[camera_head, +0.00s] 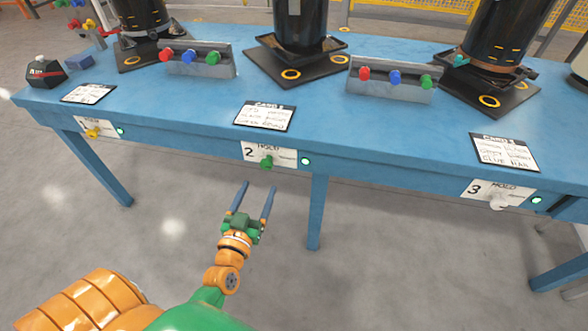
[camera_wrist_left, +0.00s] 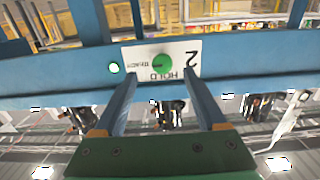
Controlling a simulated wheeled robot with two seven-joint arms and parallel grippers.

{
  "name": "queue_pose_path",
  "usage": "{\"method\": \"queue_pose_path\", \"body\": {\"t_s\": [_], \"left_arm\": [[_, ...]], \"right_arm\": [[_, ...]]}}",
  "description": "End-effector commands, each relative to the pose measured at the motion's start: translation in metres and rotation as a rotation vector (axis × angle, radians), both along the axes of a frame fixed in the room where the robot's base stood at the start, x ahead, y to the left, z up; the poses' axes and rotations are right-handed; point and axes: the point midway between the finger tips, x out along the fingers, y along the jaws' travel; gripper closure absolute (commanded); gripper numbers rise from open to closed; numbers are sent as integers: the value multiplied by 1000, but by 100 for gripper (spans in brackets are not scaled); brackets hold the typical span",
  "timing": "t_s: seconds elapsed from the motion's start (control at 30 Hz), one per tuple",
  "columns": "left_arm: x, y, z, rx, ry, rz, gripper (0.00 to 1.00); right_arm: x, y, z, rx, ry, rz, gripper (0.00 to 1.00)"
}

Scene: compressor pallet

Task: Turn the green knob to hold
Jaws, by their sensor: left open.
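The green knob (camera_head: 267,162) sits on the white plate marked 2 (camera_head: 284,153) on the front edge of the blue table, with HOLD printed above it and a lit green lamp (camera_head: 306,161) to its right. My left gripper (camera_head: 254,187) is open and empty, below and in front of the knob, apart from it. In the left wrist view, which is upside down, the knob (camera_wrist_left: 162,62) shows between the two blue fingers (camera_wrist_left: 160,80), beyond their tips. The knob's exact pointer direction is too small to tell. My right gripper is not in view.
The blue table (camera_head: 330,125) carries black cylinders, racks with coloured knobs (camera_head: 392,80) and written cards (camera_head: 264,115). A yellow knob (camera_head: 93,132) is on the left plate and a white knob (camera_head: 498,202) on plate 3. A table leg (camera_head: 317,212) stands right of my gripper.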

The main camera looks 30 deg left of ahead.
Motion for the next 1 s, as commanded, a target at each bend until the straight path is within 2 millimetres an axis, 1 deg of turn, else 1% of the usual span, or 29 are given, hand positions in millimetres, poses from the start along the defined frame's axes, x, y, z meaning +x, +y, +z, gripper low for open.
{"method": "queue_pose_path", "body": {"t_s": [0.03,0.07,0.17,0.3,0.4,0.5,0.67,0.7,0.77,0.8,0.87,0.9,0.97,1.0], "left_arm": [[3,2,1,2,-17,6,26],[6,4,4,2,-22,8,26],[25,8,7,3,-25,9,26],[52,15,5,3,-23,7,26],[64,18,5,3,-19,7,26],[69,19,5,1,-18,7,26],[69,19,5,2,-17,6,26],[69,19,5,2,-16,6,29],[69,18,5,2,-16,6,45],[69,18,5,2,-16,6,56],[69,18,5,2,-16,6,72],[69,18,5,2,-16,6,83],[69,18,5,2,-16,6,99],[69,18,5,2,-16,6,100]], "right_arm": [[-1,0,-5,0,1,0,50],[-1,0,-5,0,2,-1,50],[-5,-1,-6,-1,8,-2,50],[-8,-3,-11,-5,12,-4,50],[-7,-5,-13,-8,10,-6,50],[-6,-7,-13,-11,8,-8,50],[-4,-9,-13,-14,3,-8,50],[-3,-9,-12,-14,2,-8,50],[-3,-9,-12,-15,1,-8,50],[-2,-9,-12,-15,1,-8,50],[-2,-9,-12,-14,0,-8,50],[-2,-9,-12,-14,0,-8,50],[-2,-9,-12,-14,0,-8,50],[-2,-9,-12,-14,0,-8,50]]}}
